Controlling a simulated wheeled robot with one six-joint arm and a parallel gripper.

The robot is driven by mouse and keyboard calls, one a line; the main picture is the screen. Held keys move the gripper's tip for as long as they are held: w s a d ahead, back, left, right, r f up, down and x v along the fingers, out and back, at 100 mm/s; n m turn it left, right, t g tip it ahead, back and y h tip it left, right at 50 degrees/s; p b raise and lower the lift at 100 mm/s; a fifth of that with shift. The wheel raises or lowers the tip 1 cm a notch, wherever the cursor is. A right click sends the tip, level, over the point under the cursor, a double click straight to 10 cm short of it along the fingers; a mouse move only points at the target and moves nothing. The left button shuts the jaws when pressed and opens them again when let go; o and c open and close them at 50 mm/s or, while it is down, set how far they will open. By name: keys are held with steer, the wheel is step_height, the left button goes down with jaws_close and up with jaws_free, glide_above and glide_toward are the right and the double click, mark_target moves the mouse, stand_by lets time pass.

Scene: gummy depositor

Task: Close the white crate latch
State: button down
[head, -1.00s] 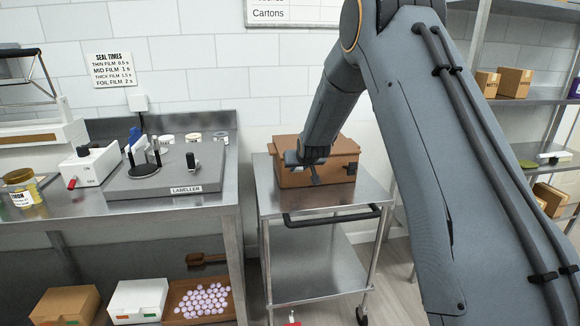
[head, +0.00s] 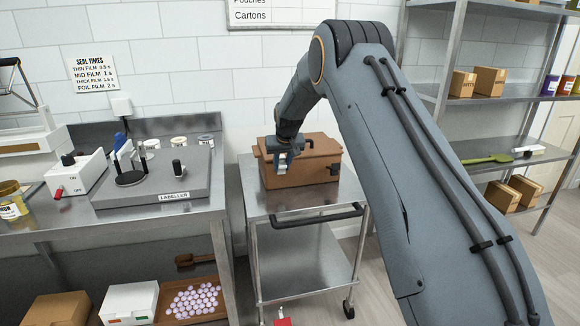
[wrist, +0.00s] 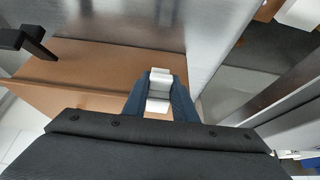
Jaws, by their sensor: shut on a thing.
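The brown crate (head: 315,160) stands on the steel cart with its lid down. The white crate latch (wrist: 159,88) is on the left part of its front face. In the wrist view it lies between the two blue fingers of my gripper (wrist: 158,98), which is shut on it. In the head view my gripper (head: 282,157) is at the front left of the crate, and a little of the white latch shows there.
The steel cart (head: 270,203) has a black push handle (head: 318,216) below the crate. A steel bench with the labeller (head: 160,180) stands at left. Shelves with cartons (head: 490,80) stand at right. The cart top in front of the crate is clear.

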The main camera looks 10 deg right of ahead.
mark_target(281, 164)
steer(key=shift+a+f, duration=0.1)
steer(key=shift+a, duration=0.1)
steer(key=c, duration=1.4)
jaws_free()
steer(key=shift+c, duration=0.2)
steer(key=b+v, duration=0.1)
steer(key=v, duration=0.5)
steer(key=shift+v, duration=1)
steer(key=shift+s, duration=0.1)
